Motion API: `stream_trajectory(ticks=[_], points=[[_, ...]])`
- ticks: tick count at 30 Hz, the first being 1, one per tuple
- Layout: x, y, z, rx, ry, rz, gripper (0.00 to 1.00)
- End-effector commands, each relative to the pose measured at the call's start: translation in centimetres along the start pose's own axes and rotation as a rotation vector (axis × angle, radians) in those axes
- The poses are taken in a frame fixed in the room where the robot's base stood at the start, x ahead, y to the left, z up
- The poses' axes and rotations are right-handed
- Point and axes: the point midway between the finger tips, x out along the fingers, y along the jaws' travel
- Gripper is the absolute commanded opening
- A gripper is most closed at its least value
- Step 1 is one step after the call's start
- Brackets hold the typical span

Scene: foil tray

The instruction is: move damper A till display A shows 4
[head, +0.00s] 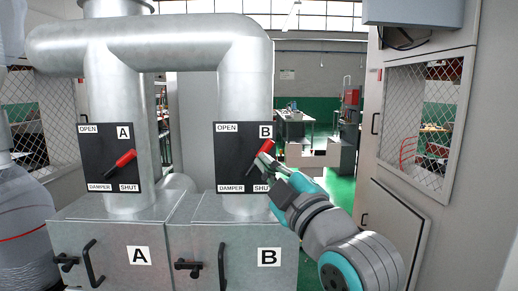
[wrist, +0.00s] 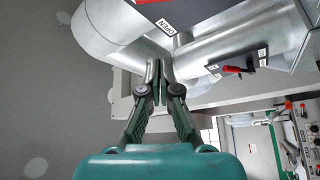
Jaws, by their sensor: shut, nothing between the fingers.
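Damper A (head: 97,168) is a black plate on the left duct, marked OPEN at the top and SHUT at the bottom. Its red lever (head: 124,158) points up and right, between the two marks. A like plate, damper B (head: 229,158), is on the right duct, with a red lever (head: 268,147). My gripper (head: 264,163) is shut and empty in front of the lower right of plate B, close to its lever; I cannot tell if they touch. In the wrist view my shut fingers (wrist: 158,88) have nothing between them. No display is visible.
Grey boxes marked A (head: 112,252) and B (head: 283,277) with black handles stand below the ducts. A cabinet with a mesh window (head: 427,115) is at the right. A crossing pipe (head: 160,58) joins the ducts above. The wrist view shows a plate with a red lever (wrist: 231,69).

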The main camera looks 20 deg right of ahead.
Motion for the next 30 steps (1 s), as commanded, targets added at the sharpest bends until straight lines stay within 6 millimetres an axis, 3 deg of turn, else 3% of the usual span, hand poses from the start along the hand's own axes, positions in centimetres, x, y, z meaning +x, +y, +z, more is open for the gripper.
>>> stream_trajectory(ticks=[8, 23, 30], points=[[1.2, 0.0, -0.2, -0.063, -0.002, -0.002, 0.0], [10.1, 0.0, -0.2, -0.062, -0.002, -0.002, 0.0], [9.0, 0.2, 2.9, -0.061, -0.005, 0.0, 0.0]])
